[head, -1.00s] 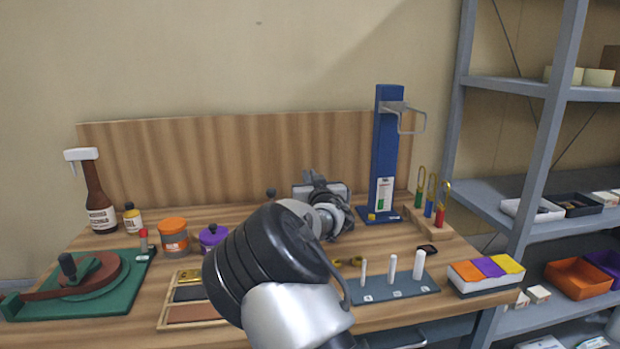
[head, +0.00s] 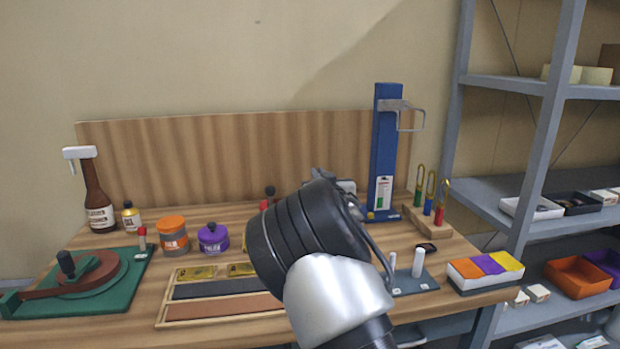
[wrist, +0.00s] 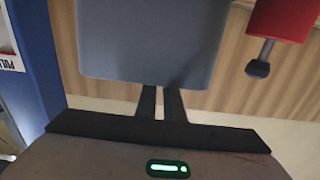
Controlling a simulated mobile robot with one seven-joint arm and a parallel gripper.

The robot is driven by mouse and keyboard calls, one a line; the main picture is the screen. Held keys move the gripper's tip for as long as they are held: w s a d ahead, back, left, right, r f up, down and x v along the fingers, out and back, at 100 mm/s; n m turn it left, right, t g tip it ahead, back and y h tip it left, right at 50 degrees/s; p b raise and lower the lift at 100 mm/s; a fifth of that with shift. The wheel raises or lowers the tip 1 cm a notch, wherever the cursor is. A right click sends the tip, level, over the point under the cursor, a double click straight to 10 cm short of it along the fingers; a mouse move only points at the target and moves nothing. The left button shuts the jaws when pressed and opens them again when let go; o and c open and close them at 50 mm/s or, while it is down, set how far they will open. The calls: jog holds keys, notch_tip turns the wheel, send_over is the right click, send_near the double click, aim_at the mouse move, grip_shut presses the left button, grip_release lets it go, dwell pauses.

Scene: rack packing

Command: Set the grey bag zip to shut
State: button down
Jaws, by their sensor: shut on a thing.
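The grey bag (wrist: 148,40) fills the upper middle of the wrist view as a plain grey-blue panel. In the head view only a pale sliver of it (head: 346,186) shows behind my arm. My gripper (wrist: 160,92) is at the bag's edge, with its two dark fingers close together and shut on the bag's zip. The fingertips and the zip pull are hidden behind the panel, so how far the zip is drawn cannot be seen.
A red thing with a black knob (wrist: 258,68) is close to the bag, and a blue stand (head: 387,150) is on its other side. A tray (head: 165,312), jars (head: 213,238) and a peg board (head: 425,282) are on the bench (head: 110,335). A wooden panel stands behind.

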jog(key=d, duration=0.2)
jog(key=w+d, duration=0.1)
jog(key=d, duration=0.3)
jog(key=shift+w+d+f, duration=0.25)
jog(key=shift+w, duration=0.15)
jog(key=c, duration=1.8)
grip_release()
jog(key=shift+c, duration=0.2)
jog(key=shift+r, duration=0.15)
jog(key=v, duration=0.7)
jog(key=shift+s+p, duration=0.25)
jog(key=shift+p, duration=0.05)
jog(key=shift+d, duration=0.15)
